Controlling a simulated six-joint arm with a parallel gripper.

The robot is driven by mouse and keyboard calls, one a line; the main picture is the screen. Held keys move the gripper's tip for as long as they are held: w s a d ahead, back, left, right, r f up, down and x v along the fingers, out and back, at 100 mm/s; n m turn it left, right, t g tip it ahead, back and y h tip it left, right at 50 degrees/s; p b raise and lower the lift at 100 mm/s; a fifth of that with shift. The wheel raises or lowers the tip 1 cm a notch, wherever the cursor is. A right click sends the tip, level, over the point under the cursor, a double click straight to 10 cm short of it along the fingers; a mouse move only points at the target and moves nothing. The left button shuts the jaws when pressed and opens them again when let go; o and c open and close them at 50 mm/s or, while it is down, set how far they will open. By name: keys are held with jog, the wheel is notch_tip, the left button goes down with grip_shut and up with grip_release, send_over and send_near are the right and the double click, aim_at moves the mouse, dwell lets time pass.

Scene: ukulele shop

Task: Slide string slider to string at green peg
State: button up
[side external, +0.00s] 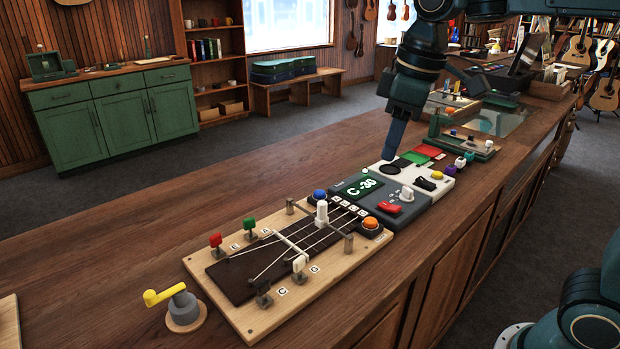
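A light wooden board (225,305) with a dark fretboard carries several strings on the counter. The green peg (249,223) stands at its far left edge, right of a red peg (215,239). A white peg (299,263) and a dark peg (263,286) stand along the near side. An upright white knob, apparently the string slider (322,212), stands over the strings near the board's right end; which string it is at is unclear. My gripper (391,148) points down, well right of and beyond the slider, above a pale panel. Its fingers overlap in this view, so their opening is hidden.
A blue button (319,195) and an orange button (371,223) flank the board's right end. A grey unit (352,190) reading "C -30" adjoins it, with a red switch (389,208). A yellow-handled crank (178,302) stands left. The counter behind the board is clear.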

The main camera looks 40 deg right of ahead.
aim_at(322, 202)
jog(key=w+a+f+n+g, duration=0.1)
jog(key=w+a+n, duration=0.1)
jog(key=w, duration=0.3)
jog(key=w+a+f+n+g, duration=0.1)
jog(key=w+a, duration=0.1)
jog(key=w, duration=0.4)
jog(key=shift+w+f+n, duration=0.25)
jog(key=shift+f+n, duration=0.1)
jog(key=shift+n, duration=0.05)
jog(key=shift+f, duration=0.15)
notch_tip(322, 202, down, 14)
jog(key=shift+r, duration=0.25)
grip_shut()
